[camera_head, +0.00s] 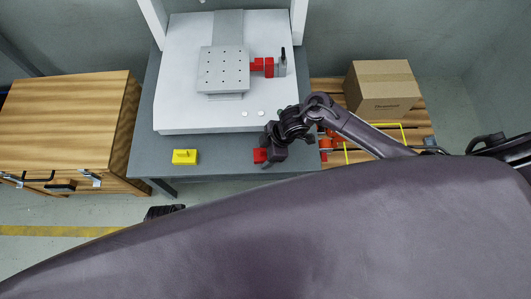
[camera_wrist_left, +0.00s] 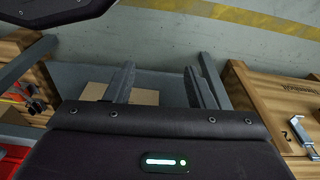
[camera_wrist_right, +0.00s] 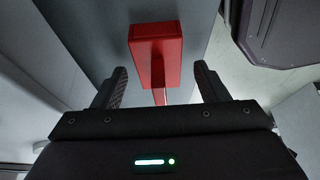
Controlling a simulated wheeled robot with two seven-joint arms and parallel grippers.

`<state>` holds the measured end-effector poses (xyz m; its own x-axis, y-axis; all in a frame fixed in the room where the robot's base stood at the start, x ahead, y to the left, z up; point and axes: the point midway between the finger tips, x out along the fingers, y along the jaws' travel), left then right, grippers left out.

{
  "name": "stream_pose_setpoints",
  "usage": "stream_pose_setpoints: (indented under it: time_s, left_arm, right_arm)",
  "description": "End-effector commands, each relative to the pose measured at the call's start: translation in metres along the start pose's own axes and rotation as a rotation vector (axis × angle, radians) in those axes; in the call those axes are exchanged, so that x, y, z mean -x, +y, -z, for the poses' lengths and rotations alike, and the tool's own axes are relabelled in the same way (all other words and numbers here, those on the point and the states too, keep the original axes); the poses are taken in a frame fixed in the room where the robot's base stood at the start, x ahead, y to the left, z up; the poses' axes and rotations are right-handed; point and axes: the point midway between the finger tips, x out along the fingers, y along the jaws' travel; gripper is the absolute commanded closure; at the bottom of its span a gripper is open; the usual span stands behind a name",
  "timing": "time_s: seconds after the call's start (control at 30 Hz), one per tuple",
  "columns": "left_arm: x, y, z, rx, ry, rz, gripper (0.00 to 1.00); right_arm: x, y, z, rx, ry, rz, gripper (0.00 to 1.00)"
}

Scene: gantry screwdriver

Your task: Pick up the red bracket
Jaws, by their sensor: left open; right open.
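The red bracket (camera_head: 260,155) lies on the grey table near its front edge, partly hidden by my right gripper in the head view. In the right wrist view the red bracket (camera_wrist_right: 155,50) is a red block with a narrow stem pointing toward the space between the fingers. My right gripper (camera_wrist_right: 158,85) is open, with one finger on each side of the stem and the block just beyond the fingertips. Contact cannot be told. My left gripper (camera_wrist_left: 163,80) is open and empty, away from the bracket; in the head view only a dark bit of that arm shows.
A yellow block (camera_head: 185,156) lies on the table (camera_head: 215,165) to the left. The white gantry machine (camera_head: 180,60) with its perforated plate (camera_head: 223,70) stands behind. A wooden cabinet (camera_head: 70,115) is at left, a cardboard box (camera_head: 382,85) on a pallet at right.

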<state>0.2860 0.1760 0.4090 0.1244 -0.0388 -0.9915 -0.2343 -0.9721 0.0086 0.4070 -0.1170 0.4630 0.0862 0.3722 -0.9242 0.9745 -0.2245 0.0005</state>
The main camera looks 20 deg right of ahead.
Motion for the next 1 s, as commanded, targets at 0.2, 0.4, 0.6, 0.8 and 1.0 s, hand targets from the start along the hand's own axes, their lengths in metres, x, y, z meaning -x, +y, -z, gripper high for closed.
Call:
stream_pose_setpoints:
  time_s: [0.2, 0.4, 0.6, 0.8, 1.0]
  left_arm:
    - [0.0, 0.0, 0.0, 0.0, 0.0, 0.0, 0.51]
    - [0.0, 0.0, 0.0, 0.0, 0.0, 0.0, 0.51]
    - [0.0, 0.0, 0.0, -0.001, 0.0, 0.0, 0.51]
    - [0.001, 0.0, 0.0, 0.0, 0.001, 0.0, 0.51]
    - [-0.012, -0.003, -0.005, 0.007, 0.004, 0.004, 0.51]
  right_arm:
    - [0.001, 0.0, 0.0, 0.0, 0.0, -0.001, 0.41]
    - [0.001, 0.0, 0.0, 0.0, 0.0, -0.001, 0.67]
    - [0.001, 0.0, 0.0, 0.0, 0.0, -0.001, 0.82]
    - [0.002, 0.001, 0.001, 0.0, 0.001, -0.001, 0.82]
    - [0.015, 0.001, 0.006, 0.001, 0.001, -0.002, 0.82]
